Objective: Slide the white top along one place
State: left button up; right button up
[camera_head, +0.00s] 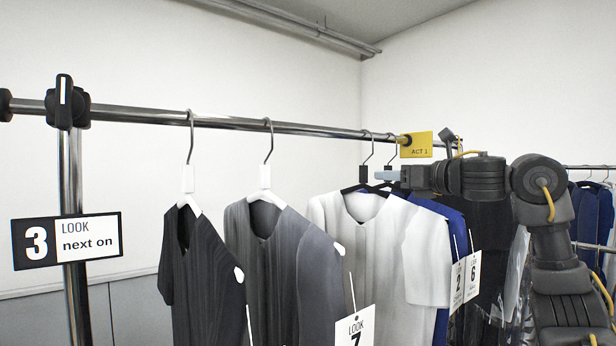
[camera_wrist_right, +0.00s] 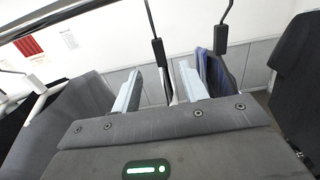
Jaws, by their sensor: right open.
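The white top (camera_head: 370,245) hangs from the rail (camera_head: 240,124) on a black hanger (camera_head: 363,174), right of a grey top (camera_head: 280,262) and in front of a blue garment (camera_head: 450,212). My right gripper (camera_head: 386,174) comes in from the right at hanger-neck height, beside the white top's hanger. In the right wrist view its two pale fingers are apart, and a dark hanger neck (camera_wrist_right: 158,56) stands between them, apparently the white top's. The fingers are not closed on it. My left gripper is out of view.
A black top (camera_head: 205,265) hangs at the left end of the row. A yellow ACT 1 marker (camera_head: 416,145) is on the rail just right of the white top's hook. A LOOK 3 sign (camera_head: 66,241) is on the rail's post. Dark garments hang close at the right.

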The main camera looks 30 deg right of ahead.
aim_at(366, 175)
jog(key=shift+w+a+p, duration=0.2)
jog(key=shift+w, duration=2)
jog(key=shift+w+a+p, duration=0.2)
jog(key=shift+w, duration=2)
jog(key=s+a, duration=0.1)
jog(key=a, duration=1.5)
jog(key=shift+s, duration=0.25)
jog(key=s+d, duration=0.2)
jog(key=s, duration=1.1)
jog(key=shift+d, duration=0.1)
